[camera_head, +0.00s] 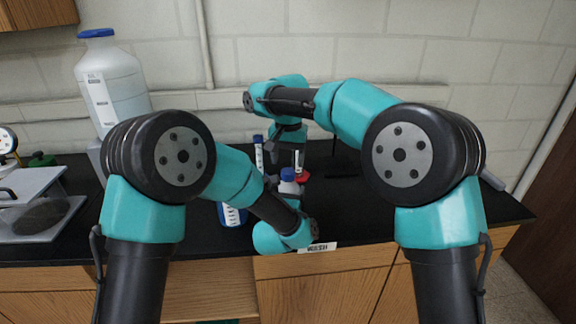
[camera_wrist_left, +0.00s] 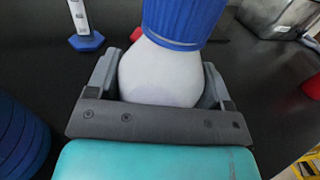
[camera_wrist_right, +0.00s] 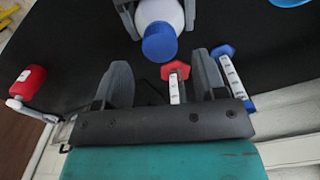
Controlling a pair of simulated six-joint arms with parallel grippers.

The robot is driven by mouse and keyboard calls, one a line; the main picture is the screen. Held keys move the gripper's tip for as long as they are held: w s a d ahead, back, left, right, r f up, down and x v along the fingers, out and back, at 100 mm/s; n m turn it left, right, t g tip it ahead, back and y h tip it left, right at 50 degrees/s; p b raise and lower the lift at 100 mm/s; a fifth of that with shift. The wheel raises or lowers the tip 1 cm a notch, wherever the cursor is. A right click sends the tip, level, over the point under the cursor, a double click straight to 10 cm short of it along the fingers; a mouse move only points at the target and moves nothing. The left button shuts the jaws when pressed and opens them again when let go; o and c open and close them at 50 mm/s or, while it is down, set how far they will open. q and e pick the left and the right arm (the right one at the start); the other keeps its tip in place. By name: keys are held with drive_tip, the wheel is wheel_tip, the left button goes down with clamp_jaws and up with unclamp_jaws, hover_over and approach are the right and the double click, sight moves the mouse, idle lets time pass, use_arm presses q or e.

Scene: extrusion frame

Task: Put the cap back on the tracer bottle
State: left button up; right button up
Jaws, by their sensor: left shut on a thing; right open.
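The tracer bottle (camera_wrist_left: 160,75) is white with rounded shoulders. Its blue cap (camera_wrist_left: 185,20) covers the top in the left wrist view; I cannot tell whether it is screwed tight. My left gripper (camera_wrist_left: 160,90) is shut on the bottle body, a finger on each side. In the head view the cap (camera_head: 288,174) shows between my two arms, with the bottle mostly hidden. The right wrist view shows the bottle (camera_wrist_right: 160,12) and cap (camera_wrist_right: 160,42) beyond the fingers.
A red-based cylinder (camera_wrist_right: 174,82) and a blue-based cylinder (camera_wrist_right: 232,75) stand near my right gripper. A red-and-white bottle (camera_wrist_right: 28,82) is off to the left there. A blue-labelled bottle (camera_head: 232,215) stands near the front edge. A large blue-capped carboy (camera_head: 125,85) stands at the back left.

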sight(288, 171)
drive_tip(key=shift+r, duration=0.1)
drive_tip(key=shift+c, duration=0.3)
drive_tip(key=n, duration=0.2)
drive_tip(key=r+n, duration=0.1)
drive_tip(key=n, duration=0.3)
drive_tip(key=shift+r, duration=0.3)
drive_tip(key=n, duration=0.2)
drive_tip(key=r+n, duration=0.1)
drive_tip(key=n, duration=0.1)
drive_tip(key=r+n, duration=0.1)
drive_tip(key=n, duration=0.1)
drive_tip(key=shift+n, duration=0.4)
drive_tip(key=shift+f, duration=0.1)
drive_tip(key=shift+f, duration=4)
drive_tip(key=c, duration=1)
drive_tip(key=shift+o, duration=0.2)
